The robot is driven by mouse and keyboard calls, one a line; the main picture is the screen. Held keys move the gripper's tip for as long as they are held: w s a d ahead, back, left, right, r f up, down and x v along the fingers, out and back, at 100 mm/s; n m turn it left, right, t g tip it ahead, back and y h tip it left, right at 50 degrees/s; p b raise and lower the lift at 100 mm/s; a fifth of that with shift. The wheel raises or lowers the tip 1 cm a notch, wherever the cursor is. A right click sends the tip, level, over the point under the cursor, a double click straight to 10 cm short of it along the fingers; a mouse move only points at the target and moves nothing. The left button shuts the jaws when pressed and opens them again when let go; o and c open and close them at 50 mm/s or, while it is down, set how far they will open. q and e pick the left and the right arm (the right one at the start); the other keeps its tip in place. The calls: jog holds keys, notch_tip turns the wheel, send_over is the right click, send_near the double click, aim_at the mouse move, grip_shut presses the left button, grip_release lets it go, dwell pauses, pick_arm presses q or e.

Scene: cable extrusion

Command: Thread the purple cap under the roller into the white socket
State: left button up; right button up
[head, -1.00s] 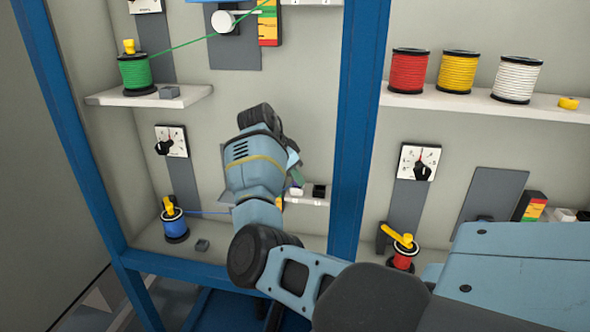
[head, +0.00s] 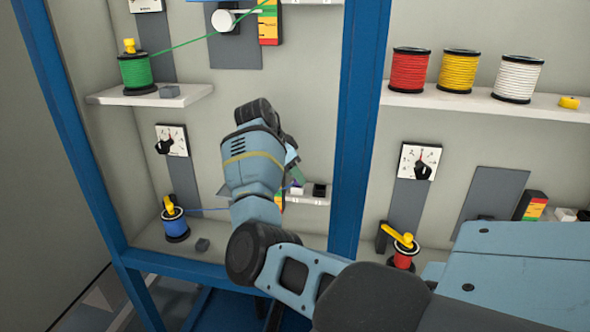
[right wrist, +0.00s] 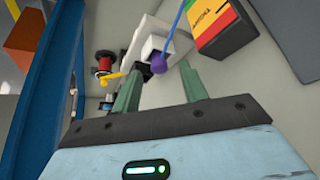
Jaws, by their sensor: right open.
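The purple cap (right wrist: 158,64) hangs on the end of the blue cable (right wrist: 178,27) in the right wrist view. It is right beside the white socket (right wrist: 152,45); I cannot tell whether it is seated. My right gripper (right wrist: 161,80) is open, its two green fingers either side of the cap's line, with the cap just beyond the tips. In the head view, the white socket (head: 297,189) sits on a small ledge beside my right gripper (head: 296,173). The blue cable (head: 208,211) runs from the blue spool behind my arm. The roller is hidden there. My left gripper is out of view.
The blue spool (head: 174,224) stands on the lower shelf at left. A black socket (head: 319,190) is right of the white one. A blue post (head: 354,130) stands close to the right of my gripper. A striped block (right wrist: 223,22) is near the fingers.

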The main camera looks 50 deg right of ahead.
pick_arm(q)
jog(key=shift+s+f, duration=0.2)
pick_arm(e)
jog(key=v, duration=0.6)
jog(key=shift+r, duration=0.2)
jog(key=shift+a, duration=0.1)
jog(key=o, duration=1.1)
jog(key=shift+c, duration=0.2)
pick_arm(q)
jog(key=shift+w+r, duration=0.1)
pick_arm(e)
jog(key=shift+r, duration=0.1)
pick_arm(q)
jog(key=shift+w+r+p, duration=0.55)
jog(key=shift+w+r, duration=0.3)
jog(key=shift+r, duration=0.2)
pick_arm(e)
jog(key=shift+v, duration=1.85)
